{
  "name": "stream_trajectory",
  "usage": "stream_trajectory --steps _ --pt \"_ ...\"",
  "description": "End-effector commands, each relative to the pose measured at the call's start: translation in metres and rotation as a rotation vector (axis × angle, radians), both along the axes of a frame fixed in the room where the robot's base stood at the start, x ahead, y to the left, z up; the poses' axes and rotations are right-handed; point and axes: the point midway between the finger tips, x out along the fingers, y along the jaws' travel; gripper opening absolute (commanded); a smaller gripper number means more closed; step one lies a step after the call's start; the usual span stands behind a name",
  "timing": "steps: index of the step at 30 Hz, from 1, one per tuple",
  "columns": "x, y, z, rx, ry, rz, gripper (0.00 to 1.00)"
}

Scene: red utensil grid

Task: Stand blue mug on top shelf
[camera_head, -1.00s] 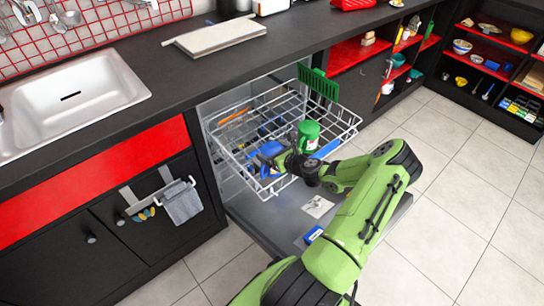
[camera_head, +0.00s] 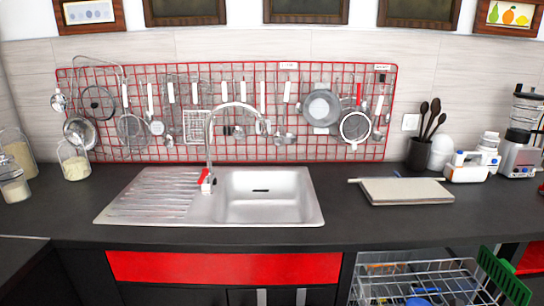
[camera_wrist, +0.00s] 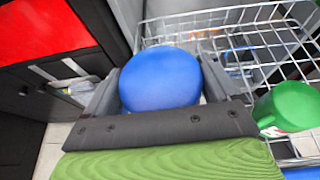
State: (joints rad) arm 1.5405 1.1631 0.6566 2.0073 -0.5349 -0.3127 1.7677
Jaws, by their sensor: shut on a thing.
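The blue mug (camera_wrist: 160,84) is between the two dark fingers of my gripper (camera_wrist: 160,68) in the wrist view. Its round blue end faces the camera, and its handle and opening are hidden. My gripper is shut on it, over the near side of the wire dishwasher rack (camera_wrist: 190,33). No open shelf shows in either view now.
A green cup (camera_wrist: 289,106) is close to the right of my gripper. The red cabinet front (camera_wrist: 45,32) is at left. The head view shows the sink (camera_head: 265,196), the red utensil grid (camera_head: 230,72), a cutting board (camera_head: 405,190) and jars (camera_head: 73,165) on the dark counter.

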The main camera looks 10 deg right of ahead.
Motion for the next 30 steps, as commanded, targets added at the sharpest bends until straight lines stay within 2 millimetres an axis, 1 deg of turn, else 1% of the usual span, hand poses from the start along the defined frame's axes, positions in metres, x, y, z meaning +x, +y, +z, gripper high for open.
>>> stream_trajectory --steps 1,2,3,5,6,8,9,11,12,15,16,18,21,24,30 --pt "0.007 0.019 0.013 -0.001 0.001 0.058 0.47" --pt "0.011 0.030 0.018 -0.002 0.004 0.094 0.47" --pt "0.015 0.049 0.025 -0.002 0.007 0.150 0.47" --pt "0.020 0.077 0.036 -0.002 0.011 0.237 0.47" --pt "0.023 0.098 0.044 -0.003 0.014 0.301 0.47" --pt "0.025 0.130 0.057 -0.004 0.016 0.404 0.47" --pt "0.026 0.154 0.067 -0.004 0.016 0.479 0.47" --pt "0.023 0.190 0.082 -0.006 0.016 0.593 0.47" --pt "0.020 0.214 0.092 -0.005 0.013 0.670 0.47" --pt "0.007 0.262 0.113 -0.004 0.007 0.836 0.47" --pt "0.003 0.274 0.118 -0.003 0.003 0.877 0.47" --pt "-0.005 0.294 0.127 -0.002 -0.002 0.951 0.47" --pt "-0.012 0.310 0.133 0.001 -0.008 1.012 0.47" --pt "-0.014 0.314 0.133 0.002 -0.011 1.028 0.47" --pt "-0.014 0.313 0.132 0.002 -0.011 1.026 0.47"
